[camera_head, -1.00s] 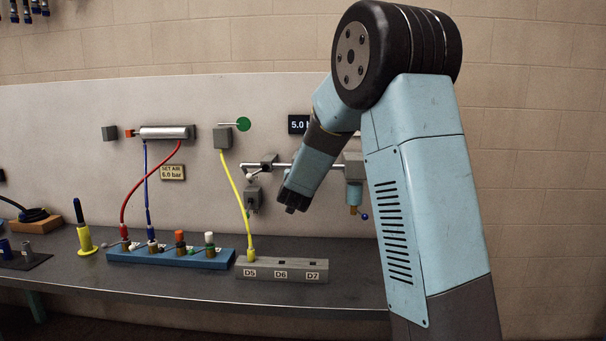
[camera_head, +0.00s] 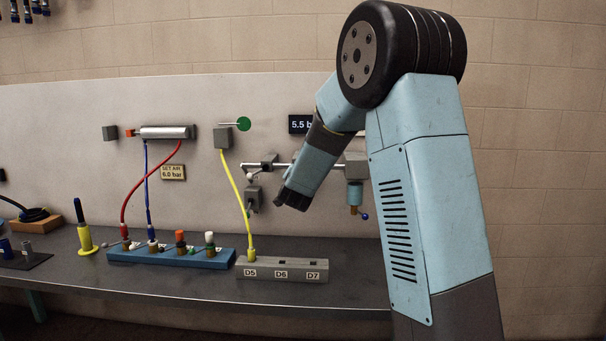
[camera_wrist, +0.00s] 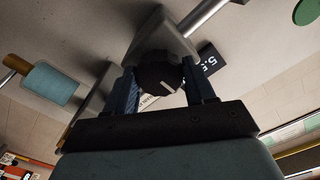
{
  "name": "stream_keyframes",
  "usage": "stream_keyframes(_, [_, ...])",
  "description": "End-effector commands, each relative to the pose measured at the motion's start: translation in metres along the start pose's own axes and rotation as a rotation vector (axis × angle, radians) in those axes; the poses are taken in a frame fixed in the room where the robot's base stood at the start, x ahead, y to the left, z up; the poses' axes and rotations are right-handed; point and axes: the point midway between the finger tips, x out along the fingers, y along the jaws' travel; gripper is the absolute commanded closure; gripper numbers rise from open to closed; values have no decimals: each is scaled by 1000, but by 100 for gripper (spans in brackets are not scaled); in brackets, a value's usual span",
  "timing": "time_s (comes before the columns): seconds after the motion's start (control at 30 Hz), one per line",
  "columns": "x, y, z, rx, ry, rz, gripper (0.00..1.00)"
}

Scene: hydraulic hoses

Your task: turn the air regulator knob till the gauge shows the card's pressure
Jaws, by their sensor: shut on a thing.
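The air regulator knob (camera_wrist: 160,72) is dark and round with a white mark, and shows in the wrist view between the two fingers of my gripper (camera_wrist: 164,88). My gripper is shut on the knob, one finger on each side. In the head view my gripper (camera_head: 281,198) is at the regulator, and my arm hides the knob. The gauge display (camera_head: 299,124) reads 5.5, its right part hidden by my arm; it also shows tilted in the wrist view (camera_wrist: 208,62). The card (camera_head: 173,172) on the back panel reads "SET AIR 6.0 bar".
A metal pipe (camera_head: 325,166) runs along the panel by the regulator. A yellow hose (camera_head: 233,185) goes down to the grey block (camera_head: 285,271) labelled D5, D6 and D7. A blue manifold (camera_head: 170,256) with red and blue hoses stands to the left.

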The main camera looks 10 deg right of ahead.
Motion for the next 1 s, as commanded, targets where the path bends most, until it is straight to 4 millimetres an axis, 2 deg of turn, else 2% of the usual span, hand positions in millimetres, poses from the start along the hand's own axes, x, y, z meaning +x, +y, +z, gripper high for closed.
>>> stream_keyframes(0.33, [0, 3, 0, 2, 0, 4, 76])
stream_keyframes(0.37, [0, 3, 0, 2, 0, 4, 43])
stream_keyframes(0.6, [0, 1, 0, 1, 0, 3, 20])
stream_keyframes(0.87, [-1, 1, 0, 1, 0, 1, 20])
stream_keyframes(1.0, [-11, 0, 0, 1, -1, 1, 20])
